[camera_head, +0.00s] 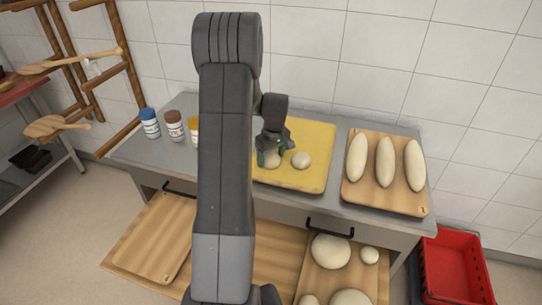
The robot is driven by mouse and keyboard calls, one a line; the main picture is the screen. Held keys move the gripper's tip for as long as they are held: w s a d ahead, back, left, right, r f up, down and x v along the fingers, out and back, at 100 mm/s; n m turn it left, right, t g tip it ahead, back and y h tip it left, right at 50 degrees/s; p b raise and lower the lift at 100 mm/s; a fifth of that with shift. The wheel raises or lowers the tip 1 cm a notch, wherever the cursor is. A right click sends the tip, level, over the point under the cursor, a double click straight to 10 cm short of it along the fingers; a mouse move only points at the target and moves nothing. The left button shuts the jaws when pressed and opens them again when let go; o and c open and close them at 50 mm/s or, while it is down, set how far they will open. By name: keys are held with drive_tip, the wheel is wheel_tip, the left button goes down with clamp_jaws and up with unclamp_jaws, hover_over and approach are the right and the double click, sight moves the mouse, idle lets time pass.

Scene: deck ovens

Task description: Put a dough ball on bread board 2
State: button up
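My gripper (271,154) points down over the yellow board (318,135) on the counter. Its fingers are at a pale dough ball (273,163), which is partly hidden by them. I cannot tell whether they grip it or stand open around it. A second dough ball (301,160) lies just to the right on the same board. A wooden board (386,208) at the counter's right carries three long loaves; the small mark at its corner is too small to read surely. A bare wooden board (152,237) lies low at the left, with no readable number.
Another low wooden board (313,281) holds several dough pieces of different sizes. Jars with blue (149,123) and brown (175,125) lids stand on the counter's left. A red crate (455,268) stands at lower right. A wooden rack (97,80) is at left. My arm hides the middle.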

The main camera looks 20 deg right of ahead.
sight(274, 158)
drive_tip(key=shift+o, duration=0.6)
drive_tip(key=shift+r, duration=0.1)
drive_tip(key=shift+r+p, duration=0.25)
drive_tip(key=shift+p, duration=0.05)
wheel_tip(274, 158, up, 12)
drive_tip(key=s+b, duration=0.1)
drive_tip(key=shift+s+d+f+b, duration=0.15)
drive_tip(key=shift+s+d+b, duration=0.1)
drive_tip(key=shift+b, duration=0.15)
